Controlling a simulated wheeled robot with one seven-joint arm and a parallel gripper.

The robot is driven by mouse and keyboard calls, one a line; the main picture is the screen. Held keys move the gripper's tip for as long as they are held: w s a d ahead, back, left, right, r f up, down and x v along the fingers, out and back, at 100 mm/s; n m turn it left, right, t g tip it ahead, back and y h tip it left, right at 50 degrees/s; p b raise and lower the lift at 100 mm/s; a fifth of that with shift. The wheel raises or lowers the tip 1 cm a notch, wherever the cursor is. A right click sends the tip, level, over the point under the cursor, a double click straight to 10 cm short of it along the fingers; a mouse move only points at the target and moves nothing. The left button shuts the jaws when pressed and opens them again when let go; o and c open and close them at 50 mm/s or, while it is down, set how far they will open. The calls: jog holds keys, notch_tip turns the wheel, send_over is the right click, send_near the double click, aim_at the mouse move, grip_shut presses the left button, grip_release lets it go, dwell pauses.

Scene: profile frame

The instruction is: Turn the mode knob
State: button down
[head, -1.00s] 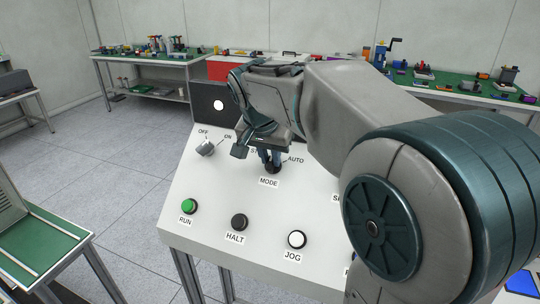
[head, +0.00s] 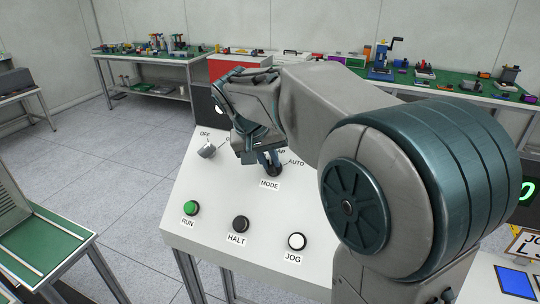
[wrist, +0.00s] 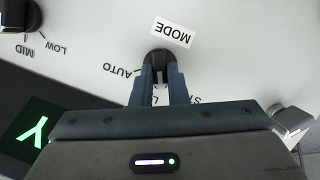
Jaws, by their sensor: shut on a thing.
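The mode knob (head: 273,171) is a small dark knob on the sloping white panel (head: 215,235), above the MODE label (head: 270,184). My gripper (head: 269,158) reaches down onto it from above, with its fingers shut on the knob. The wrist view shows the knob (wrist: 160,57) between the two blue-grey fingertips (wrist: 159,72). AUTO (wrist: 121,70) is printed beside it; the other position labels are partly hidden by the fingers. The way the knob points is hard to tell.
A grey OFF/ON switch (head: 207,150) is left of the knob. Green RUN (head: 191,208), black HALT (head: 240,223) and white JOG (head: 296,241) buttons lie in front. Another dark knob (wrist: 18,14) by LOW and MID and a green-lit display (wrist: 35,125) show in the wrist view.

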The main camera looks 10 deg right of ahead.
jog(key=n, duration=0.1)
jog(key=n+h, duration=0.1)
jog(key=n, duration=0.1)
jog(key=n+p, duration=0.1)
jog(key=n, duration=0.1)
jog(key=shift+a+f+h, duration=0.1)
jog(key=shift+a+h, duration=0.15)
jog(key=shift+h, duration=0.15)
jog(key=shift+n, duration=0.3)
jog(key=c, duration=1.4)
grip_release()
jog(key=shift+c, duration=0.2)
jog(key=v, duration=1.4)
jog(key=shift+f, duration=0.1)
jog(key=s+d+f+m+y, duration=0.1)
jog(key=s+d+f+y, duration=0.2)
jog(key=s+f, duration=0.6)
jog(key=s+d+f+m+y, duration=0.2)
jog(key=s+d+f, duration=0.2)
jog(key=s+f, duration=0.4)
notch_tip(320, 180, down, 3)
jog(key=shift+s+d+r+y, duration=0.1)
jog(key=shift+s+d+y, duration=0.1)
jog(key=shift+s+y, duration=0.2)
